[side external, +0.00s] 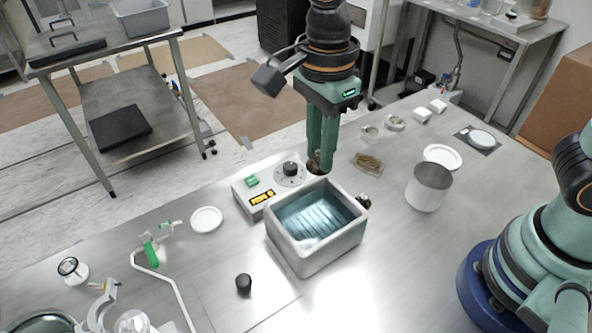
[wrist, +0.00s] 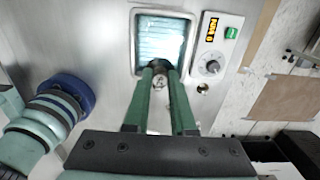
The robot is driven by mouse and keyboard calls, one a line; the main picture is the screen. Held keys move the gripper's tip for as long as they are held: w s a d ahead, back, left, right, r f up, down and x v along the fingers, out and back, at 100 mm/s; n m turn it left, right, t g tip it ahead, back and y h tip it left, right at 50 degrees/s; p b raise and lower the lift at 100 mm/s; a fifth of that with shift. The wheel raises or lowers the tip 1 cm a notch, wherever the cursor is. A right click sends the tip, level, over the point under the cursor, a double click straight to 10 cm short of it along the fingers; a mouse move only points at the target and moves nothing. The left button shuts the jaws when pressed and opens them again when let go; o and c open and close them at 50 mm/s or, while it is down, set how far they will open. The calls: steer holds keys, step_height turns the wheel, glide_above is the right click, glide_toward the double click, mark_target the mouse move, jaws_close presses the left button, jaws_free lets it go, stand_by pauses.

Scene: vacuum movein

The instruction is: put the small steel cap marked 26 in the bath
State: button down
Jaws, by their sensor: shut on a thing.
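The bath (side external: 330,258) is a grey-walled open tank of clear bluish liquid on the steel bench. In the wrist view the bath (wrist: 138,40) lies just beyond my fingertips. My gripper (side external: 321,168) points down behind the bath's far rim in the side view, above the bench. In the wrist view my gripper (wrist: 161,75) is shut on a small grey metallic thing, which looks like the steel cap (wrist: 159,83). The fingers hide most of it, and I cannot read its mark. In the side view the cap is too small and covered to make out.
A control box (side external: 262,198) with a knob (side external: 290,170) stands left of the bath. A steel beaker (side external: 428,186) is to its right. A black knob-shaped piece (side external: 244,283) lies in front. A white dish (side external: 206,219) and a shallow amber dish (side external: 368,162) lie nearby.

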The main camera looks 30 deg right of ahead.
mark_target(314, 229)
step_height(314, 229, down, 17)
steer(key=shift+r, duration=0.2)
steer(key=shift+f, duration=0.15)
stand_by(0.3)
steer(key=c, duration=0.8)
jaws_free()
steer(key=shift+o, duration=0.2)
